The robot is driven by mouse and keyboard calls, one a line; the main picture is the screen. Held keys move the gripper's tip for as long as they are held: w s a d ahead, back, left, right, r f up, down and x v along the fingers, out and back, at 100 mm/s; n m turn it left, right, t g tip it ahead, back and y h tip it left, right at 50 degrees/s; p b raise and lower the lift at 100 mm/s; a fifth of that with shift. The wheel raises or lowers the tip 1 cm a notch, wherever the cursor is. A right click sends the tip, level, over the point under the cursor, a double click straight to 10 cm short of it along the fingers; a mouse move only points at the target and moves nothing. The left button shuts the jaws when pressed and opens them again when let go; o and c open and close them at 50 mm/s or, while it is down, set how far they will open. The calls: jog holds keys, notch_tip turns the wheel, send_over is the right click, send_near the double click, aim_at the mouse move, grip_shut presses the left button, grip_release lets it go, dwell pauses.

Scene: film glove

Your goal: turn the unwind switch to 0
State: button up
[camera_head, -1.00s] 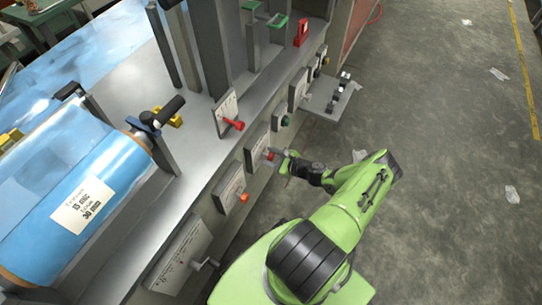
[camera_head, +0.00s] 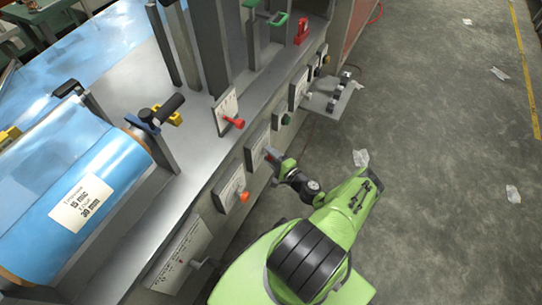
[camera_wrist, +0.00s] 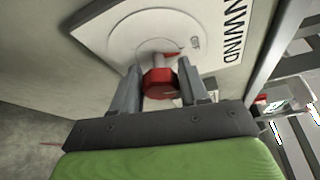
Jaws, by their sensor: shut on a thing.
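The unwind switch (camera_wrist: 160,86) is a red knob with a pointer on a pale round dial. The plate around it carries the word UNWIND and lies sideways in the wrist view. My gripper (camera_wrist: 159,70) has one finger on each side of the knob and is shut on it. In the head view my gripper (camera_head: 274,158) is at the front face of the grey machine, and it hides most of the knob. The pointer's exact setting is too small to read.
A plate with an orange-red knob (camera_head: 243,196) is beside it, lower left. A red lever (camera_head: 236,122) stands above. A small shelf (camera_head: 333,98) juts out to the upper right. A blue film roll (camera_head: 75,200) lies at left.

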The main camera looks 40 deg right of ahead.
jog(key=shift+f+n+t, duration=0.1)
jog(key=shift+n+t, duration=0.3)
jog(key=shift+n, duration=0.7)
jog(key=o, duration=1)
jog(key=shift+c, duration=0.2)
jog(key=s+p, duration=0.1)
jog(key=s, duration=1.4)
jog(key=shift+s+a, duration=0.4)
jog(key=shift+a, duration=0.05)
